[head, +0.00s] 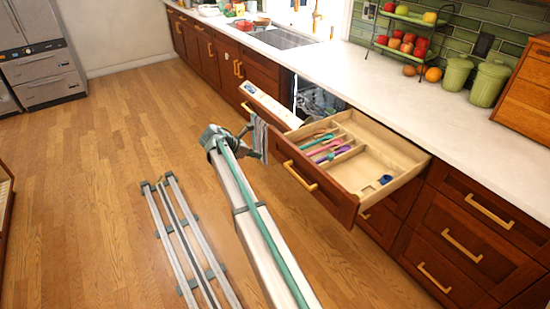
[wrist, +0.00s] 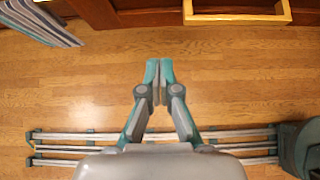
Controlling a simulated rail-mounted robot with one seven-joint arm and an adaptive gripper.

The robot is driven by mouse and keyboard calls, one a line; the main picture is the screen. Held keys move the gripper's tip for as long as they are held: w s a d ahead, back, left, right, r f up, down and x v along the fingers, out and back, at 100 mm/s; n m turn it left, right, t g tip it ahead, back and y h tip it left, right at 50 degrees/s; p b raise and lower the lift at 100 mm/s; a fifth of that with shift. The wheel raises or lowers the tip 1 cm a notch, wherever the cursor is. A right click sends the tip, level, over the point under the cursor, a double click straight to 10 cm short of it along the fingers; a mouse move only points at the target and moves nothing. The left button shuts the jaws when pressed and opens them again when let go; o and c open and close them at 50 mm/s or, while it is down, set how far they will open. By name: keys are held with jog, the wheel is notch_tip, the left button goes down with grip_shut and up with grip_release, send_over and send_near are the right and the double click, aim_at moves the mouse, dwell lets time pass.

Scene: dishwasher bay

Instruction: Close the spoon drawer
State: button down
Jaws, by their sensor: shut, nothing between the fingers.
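The spoon drawer (head: 345,190) is pulled out from the cabinet run in the head view. Its light wood tray holds colourful spoons and other utensils at the left, with a small blue item at the front right. The drawer's gold handle (head: 300,177) is on its dark red-brown front; the handle also shows at the top of the wrist view (wrist: 237,18). My gripper (wrist: 159,68) is shut and empty over the wood floor, in front of the drawer and to the left of the handle. In the head view my arm partly hides it.
The dishwasher door (head: 270,105) is partly open left of the drawer, with a striped towel (head: 258,135) hanging from it, close to my gripper. Closed drawers (head: 450,240) are at the right. A white counter (head: 400,95) runs above. Floor at left is open.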

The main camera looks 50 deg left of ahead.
jog(key=p, duration=0.2)
send_near(286, 160)
notch_tip(286, 160, down, 3)
jog(key=w, duration=0.1)
jog(key=w+f+p, duration=0.1)
jog(key=w, duration=0.1)
jog(key=shift+w+d, duration=0.15)
jog(key=shift+w, duration=0.05)
jog(key=shift+w+d+p, duration=0.1)
jog(key=shift+w+p, duration=0.25)
jog(key=shift+w, duration=0.25)
